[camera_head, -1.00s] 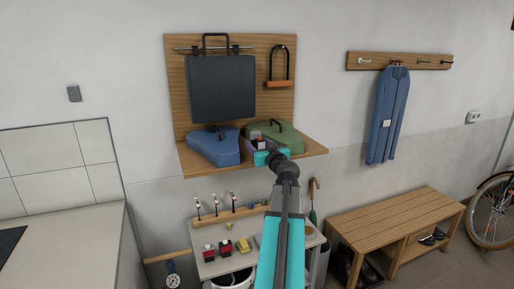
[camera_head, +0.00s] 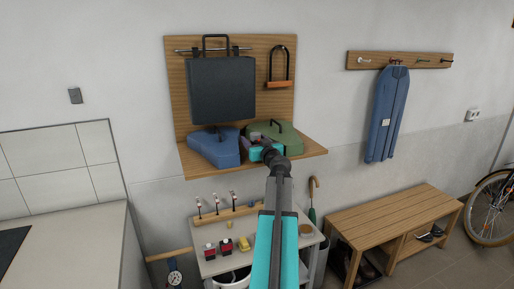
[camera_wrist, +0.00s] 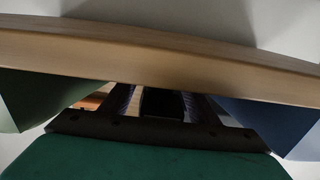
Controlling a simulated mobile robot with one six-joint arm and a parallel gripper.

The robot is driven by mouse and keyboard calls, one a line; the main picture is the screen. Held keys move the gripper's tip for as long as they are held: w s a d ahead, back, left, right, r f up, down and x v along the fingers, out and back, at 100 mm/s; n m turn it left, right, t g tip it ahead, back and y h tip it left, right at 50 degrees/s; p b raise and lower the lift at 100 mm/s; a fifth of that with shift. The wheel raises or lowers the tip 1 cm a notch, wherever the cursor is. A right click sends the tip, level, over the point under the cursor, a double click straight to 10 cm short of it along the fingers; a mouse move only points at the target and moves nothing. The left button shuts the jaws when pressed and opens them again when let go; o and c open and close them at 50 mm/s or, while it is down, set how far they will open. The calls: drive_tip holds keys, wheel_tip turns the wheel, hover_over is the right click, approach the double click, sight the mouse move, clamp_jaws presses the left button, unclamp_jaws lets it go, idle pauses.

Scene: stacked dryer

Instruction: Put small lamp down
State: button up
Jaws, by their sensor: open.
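My gripper (camera_head: 258,142) is over the wooden wall shelf (camera_head: 308,154), between the blue case and the green case. The wrist view shows my gripper (camera_wrist: 163,104) with its two fingers apart and a small dark shape between them. I cannot tell for sure whether this shape is the small lamp, or whether it touches the shelf; the teal gripper body hides most of that spot in the head view.
A blue case (camera_head: 214,148) lies left of my gripper and a green case (camera_head: 283,138) right of it, both close. A dark grey case (camera_head: 221,88) hangs behind. A small table (camera_head: 215,266) with bottles stands below; a wooden bench (camera_head: 395,225) is at right.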

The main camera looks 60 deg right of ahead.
idle(0.4)
drive_tip(key=c, duration=1.3)
drive_tip(key=shift+r, duration=0.2)
drive_tip(key=shift+r+b, duration=0.8)
drive_tip(key=shift+r, duration=0.8)
drive_tip(key=shift+s+a+r+b, duration=0.25)
drive_tip(key=shift+s+a+b, duration=0.7)
drive_tip(key=shift+s+a, duration=0.95)
drive_tip(key=shift+s+a+r+b, duration=0.2)
drive_tip(key=shift+s+a+b, duration=0.9)
drive_tip(key=shift+a, duration=1.35)
drive_tip(key=shift+s+a+r+b, duration=0.25)
drive_tip(key=shift+s+a+b, duration=0.55)
drive_tip(key=shift+s+a, duration=1.15)
drive_tip(key=shift+w+a, duration=0.2)
